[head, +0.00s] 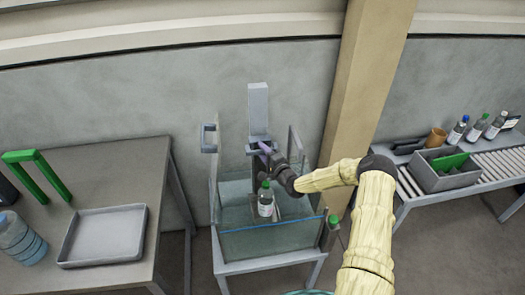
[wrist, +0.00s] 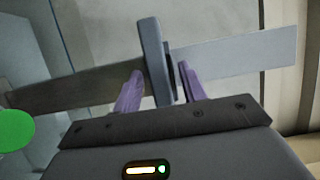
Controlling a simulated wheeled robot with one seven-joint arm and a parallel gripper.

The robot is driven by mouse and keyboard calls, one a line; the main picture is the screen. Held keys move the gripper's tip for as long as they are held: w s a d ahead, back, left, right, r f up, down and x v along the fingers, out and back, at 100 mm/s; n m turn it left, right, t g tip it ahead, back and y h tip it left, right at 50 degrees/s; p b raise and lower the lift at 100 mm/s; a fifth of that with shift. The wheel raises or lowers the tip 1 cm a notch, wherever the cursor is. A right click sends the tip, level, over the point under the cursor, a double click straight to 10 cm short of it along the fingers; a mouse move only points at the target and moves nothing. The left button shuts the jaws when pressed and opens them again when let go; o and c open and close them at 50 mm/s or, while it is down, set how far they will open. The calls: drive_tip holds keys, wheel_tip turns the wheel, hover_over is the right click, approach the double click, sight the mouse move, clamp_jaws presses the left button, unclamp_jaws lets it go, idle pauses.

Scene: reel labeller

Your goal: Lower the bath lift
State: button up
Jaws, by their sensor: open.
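The bath is a clear glass tank (head: 235,243) on a grey stand in the middle of the head view. A light grey lift column (head: 259,110) rises at its back. A bottle with a green cap (head: 265,200) stands upright inside the tank. My gripper (head: 264,148) is at the column, above the tank. In the wrist view, my gripper's purple fingers (wrist: 160,84) are open, one on each side of a grey upright bar (wrist: 151,48). A flat grey crosspiece (wrist: 235,60) runs behind the bar. I cannot tell whether the fingers touch the bar.
A table with a grey tray (head: 103,237), a green frame (head: 40,176) and a blue bottle (head: 20,240) stands left. A beige pillar (head: 368,70) rises behind my arm. A roller conveyor (head: 490,168) with a grey crate (head: 447,180) and several bottles is at right.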

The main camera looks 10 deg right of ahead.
drive_tip(key=shift+w+a, duration=0.15)
drive_tip(key=shift+w, duration=0.2)
drive_tip(key=shift+c, duration=0.4)
clamp_jaws()
drive_tip(key=shift+f, duration=0.2)
drive_tip(key=shift+f+b, duration=2.15)
drive_tip(key=shift+b, duration=0.25)
drive_tip(key=shift+o, duration=0.4)
unclamp_jaws()
drive_tip(key=shift+r, duration=0.1)
